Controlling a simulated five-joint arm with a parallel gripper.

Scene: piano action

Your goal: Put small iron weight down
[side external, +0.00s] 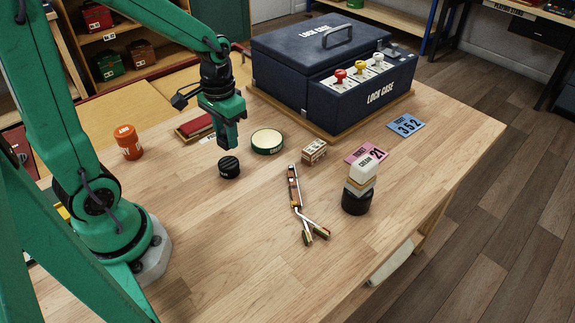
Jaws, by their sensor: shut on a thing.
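My gripper (229,143) is above the table, left of the middle, pointing down. It is shut on the small iron weight, which is mostly hidden between the dark fingers and hard to make out. A black ribbed round piece (229,168) with a pale label sits just below the fingertips in the picture. A small gap shows between it and the fingertips. The wooden table (215,240) is under both.
A round green-rimmed tin (267,141) and a red-topped box (195,128) are close to the gripper. An orange canister (128,142), small box (314,151), hinged lever piece (296,195), cream-topped stack (360,185) and blue lock case (335,70) stand around. The front table is clear.

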